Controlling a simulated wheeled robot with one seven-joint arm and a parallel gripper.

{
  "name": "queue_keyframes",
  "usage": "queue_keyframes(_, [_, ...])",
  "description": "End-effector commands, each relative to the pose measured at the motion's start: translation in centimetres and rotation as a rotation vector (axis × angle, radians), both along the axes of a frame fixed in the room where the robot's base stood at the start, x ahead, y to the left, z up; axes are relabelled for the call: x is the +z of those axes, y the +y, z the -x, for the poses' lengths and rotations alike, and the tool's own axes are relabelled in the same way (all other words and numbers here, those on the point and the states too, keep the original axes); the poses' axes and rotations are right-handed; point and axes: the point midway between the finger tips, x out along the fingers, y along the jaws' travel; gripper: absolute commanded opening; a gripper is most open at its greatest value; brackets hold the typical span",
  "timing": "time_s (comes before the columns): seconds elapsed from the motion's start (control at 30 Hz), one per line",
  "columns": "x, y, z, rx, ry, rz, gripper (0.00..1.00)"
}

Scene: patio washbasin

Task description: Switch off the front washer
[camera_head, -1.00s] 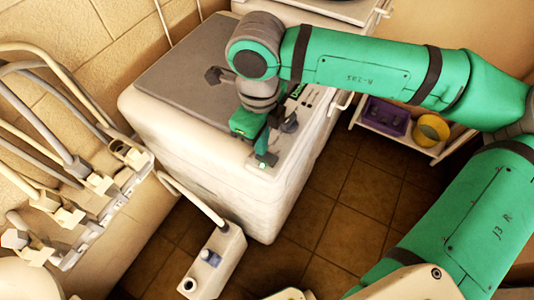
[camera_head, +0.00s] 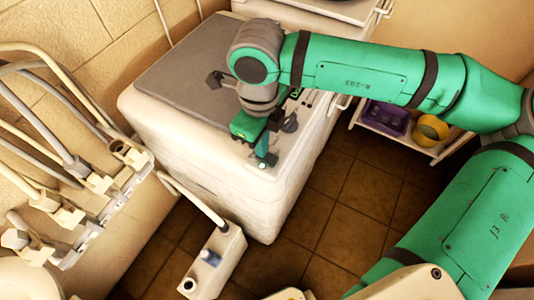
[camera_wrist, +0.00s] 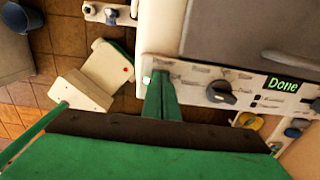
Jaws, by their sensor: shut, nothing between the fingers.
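The front washer (camera_head: 205,150) is a white box with a grey lid (camera_head: 185,65), in the middle of the head view. Its control panel (camera_wrist: 195,72) fills the upper right of the wrist view, with a dark round knob (camera_wrist: 222,93) and a green display reading "Done" (camera_wrist: 283,85). A small pale, lit button (camera_wrist: 147,77) is at the panel's left end. My gripper (camera_wrist: 162,78) is shut and empty, its green fingertips just right of that button. In the head view my gripper (camera_head: 263,157) is over the panel's near end. I cannot tell whether the tips touch the panel.
Hoses and pipe fittings (camera_head: 75,205) line the left wall. A low shelf at right holds a purple bin (camera_head: 388,117) and a yellow round item (camera_head: 431,129). Another appliance (camera_head: 305,10) stands behind.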

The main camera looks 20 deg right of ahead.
Motion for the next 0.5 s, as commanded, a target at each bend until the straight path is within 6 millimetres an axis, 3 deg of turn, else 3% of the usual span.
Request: queue_keyframes(0.5, [0.2, -0.04, -0.01, 0.0, 0.0, 0.001, 0.0])
